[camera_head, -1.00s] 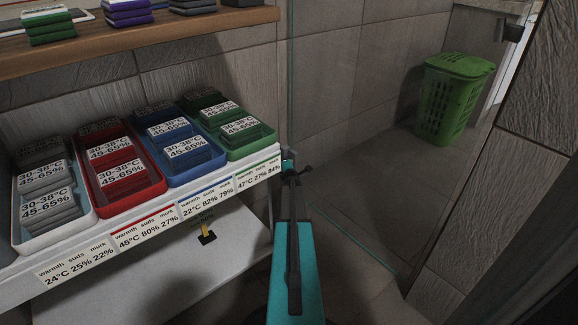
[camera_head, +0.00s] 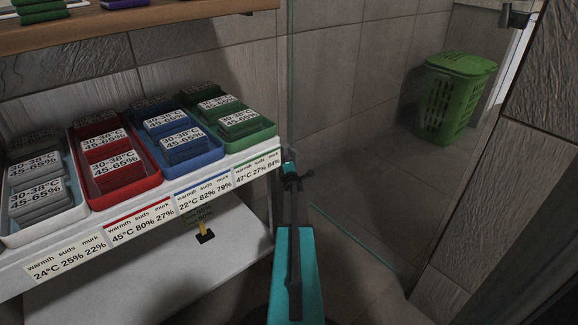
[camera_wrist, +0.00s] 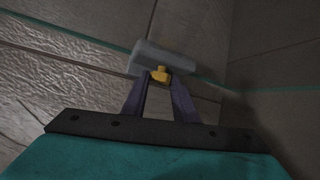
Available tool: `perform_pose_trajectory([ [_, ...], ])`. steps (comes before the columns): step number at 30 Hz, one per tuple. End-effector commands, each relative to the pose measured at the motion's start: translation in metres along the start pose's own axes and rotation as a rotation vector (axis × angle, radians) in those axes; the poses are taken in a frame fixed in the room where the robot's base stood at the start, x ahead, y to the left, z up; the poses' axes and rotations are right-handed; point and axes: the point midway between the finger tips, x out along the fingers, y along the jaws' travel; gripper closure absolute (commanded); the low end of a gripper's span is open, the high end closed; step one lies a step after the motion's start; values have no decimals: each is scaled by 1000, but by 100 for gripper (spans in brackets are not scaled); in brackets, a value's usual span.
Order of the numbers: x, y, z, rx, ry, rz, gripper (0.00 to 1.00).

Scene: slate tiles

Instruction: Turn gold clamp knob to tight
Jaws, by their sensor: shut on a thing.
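The gold clamp knob (camera_wrist: 160,73) shows in the wrist view, against the lower side of a grey cylinder (camera_wrist: 162,57). The two dark fingers of my gripper (camera_wrist: 160,82) come up on either side of the knob and are shut on it. The fingers partly cover the knob's sides, and I cannot read its turn position. In the head view my teal arm reaches up the middle, past the shelf's right end; the knob cannot be made out there.
A white shelf edge with label strips (camera_head: 150,215) carries grey, red, blue and green trays (camera_head: 275,127) of labelled blocks. A small yellow post with a black base (camera_head: 205,237) stands below. A glass panel edge (camera_head: 345,232) and a green basket (camera_head: 455,100) are to the right.

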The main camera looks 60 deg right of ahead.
Motion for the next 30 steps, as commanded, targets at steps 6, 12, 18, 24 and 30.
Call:
perform_pose_trajectory([
  [6,-1,-3,-1,28,-4,40,96],
  [12,-1,-5,-1,64,-10,93,96],
  [18,0,-7,-2,121,-21,176,96],
  [24,2,-8,-2,201,-34,295,96],
  [30,2,-9,-3,271,-46,399,96],
])
